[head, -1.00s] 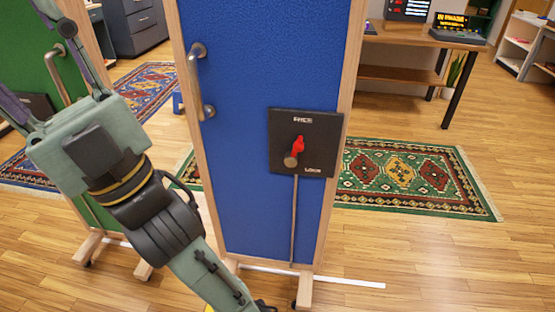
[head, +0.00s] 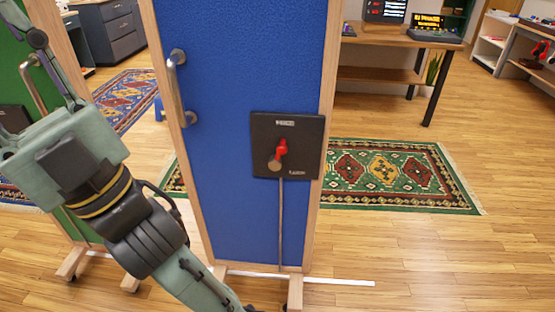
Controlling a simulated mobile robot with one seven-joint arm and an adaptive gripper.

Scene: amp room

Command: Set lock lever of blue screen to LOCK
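The blue screen (head: 230,90) stands upright in a wooden frame at the middle of the head view. A black plate (head: 306,140) on it has a label at the top that seems to read FREE and LOCK at the lower right. The red lock lever (head: 281,149) sits on a round metal pivot and points up, towards the top label. A thin rod runs down from the plate. My gripper (head: 65,150) is at the left edge, left of the screen, empty as far as I see and away from the lever. Its fingers spread apart; their tips are out of view.
A metal pull handle (head: 176,88) is on the screen's left side. A green screen (head: 75,226) stands behind my arm at the left. A white strip (head: 340,282) lies on the floor by the wooden feet. A desk (head: 400,40) stands behind right; wooden floor is clear at right.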

